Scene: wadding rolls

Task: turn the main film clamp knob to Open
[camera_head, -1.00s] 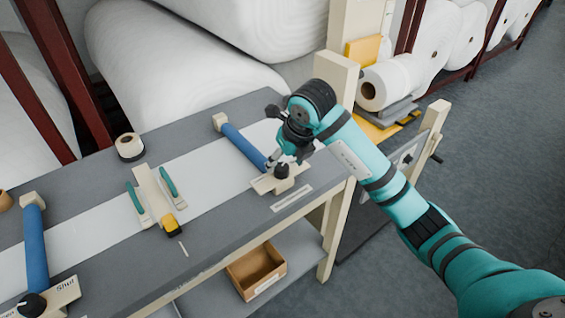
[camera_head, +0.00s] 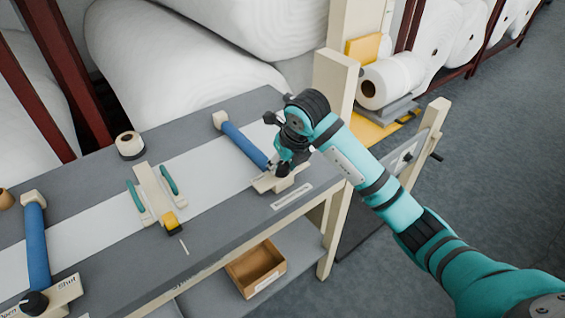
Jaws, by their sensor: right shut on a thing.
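A blue clamp bar (camera_head: 245,146) lies across the white film strip at the right end of the table, with a cream plate (camera_head: 270,184) at its near end. A black knob (camera_head: 283,170) sits on that plate, mostly covered by my right gripper (camera_head: 281,165). The gripper reaches down from above and is shut on the knob. The plate's labels are hidden or too small to read. A second blue clamp bar (camera_head: 36,245) is at the left, with a black knob (camera_head: 33,304) on a plate marked "Shut" (camera_head: 66,287). My left gripper is not in view.
The grey table (camera_head: 225,235) carries a tape roll (camera_head: 130,145) and a cream holder (camera_head: 155,190) with teal-handled tools and a yellow-and-black item (camera_head: 171,222). A cardboard box (camera_head: 256,270) sits on the lower shelf. Large white rolls (camera_head: 180,65) lie behind. A cream post (camera_head: 333,75) stands close behind my right arm.

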